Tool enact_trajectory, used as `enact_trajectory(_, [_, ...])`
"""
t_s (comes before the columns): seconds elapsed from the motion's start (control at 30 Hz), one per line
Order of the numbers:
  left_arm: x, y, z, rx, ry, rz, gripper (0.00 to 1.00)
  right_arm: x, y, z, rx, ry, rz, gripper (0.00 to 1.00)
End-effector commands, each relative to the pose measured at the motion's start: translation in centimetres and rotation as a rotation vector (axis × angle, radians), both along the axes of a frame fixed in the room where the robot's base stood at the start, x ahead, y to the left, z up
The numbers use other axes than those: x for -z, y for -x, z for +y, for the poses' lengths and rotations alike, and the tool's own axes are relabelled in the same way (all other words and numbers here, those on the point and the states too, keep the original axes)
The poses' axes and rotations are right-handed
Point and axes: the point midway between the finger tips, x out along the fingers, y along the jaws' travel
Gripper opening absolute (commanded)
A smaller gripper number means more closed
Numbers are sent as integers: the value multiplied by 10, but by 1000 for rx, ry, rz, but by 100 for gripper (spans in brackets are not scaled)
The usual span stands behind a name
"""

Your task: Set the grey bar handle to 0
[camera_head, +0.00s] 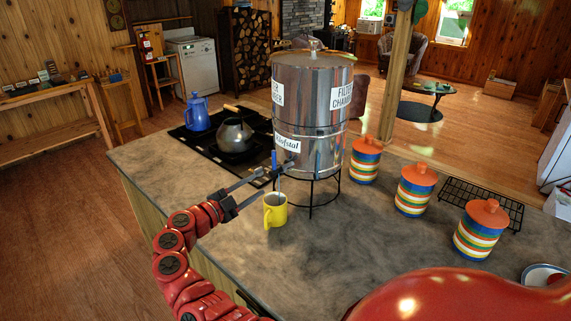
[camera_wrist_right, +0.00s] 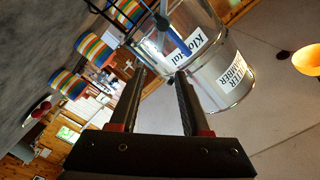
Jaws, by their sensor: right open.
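The steel filter canister (camera_head: 312,108) stands on a black wire stand on the counter. At its lower front is a small tap with an upright blue bar (camera_head: 274,160); the bar also shows in the right wrist view (camera_wrist_right: 175,38). I cannot make out a separate grey bar handle. My right gripper (camera_head: 278,167) is open, its fingers spread close to the tap; in the right wrist view, its empty jaws (camera_wrist_right: 162,78) point at the canister's lower part. I cannot tell whether a finger touches the tap. My left gripper is not in view.
A yellow mug (camera_head: 275,210) stands below the tap. Several striped canisters (camera_head: 413,191) and a black wire rack (camera_head: 482,203) are to the right. A kettle (camera_head: 235,136) and a blue coffee pot (camera_head: 196,113) sit on the stove behind. The front counter (camera_head: 330,250) is clear.

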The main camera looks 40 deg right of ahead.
Motion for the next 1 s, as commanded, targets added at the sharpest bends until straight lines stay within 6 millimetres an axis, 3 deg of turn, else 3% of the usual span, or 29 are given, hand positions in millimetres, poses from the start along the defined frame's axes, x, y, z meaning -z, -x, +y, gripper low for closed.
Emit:
enact_trajectory(0.3, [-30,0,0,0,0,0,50,-5,-6,-77,2,4,3,48])
enact_trajectory(0.5, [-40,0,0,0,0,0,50,-5,-10,-116,1,3,-2,48])
enact_trajectory(0.7, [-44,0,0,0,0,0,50,-1,-12,-136,-1,1,0,48])
enact_trajectory(1.0, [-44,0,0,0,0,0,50,0,-11,-139,1,0,-2,48])
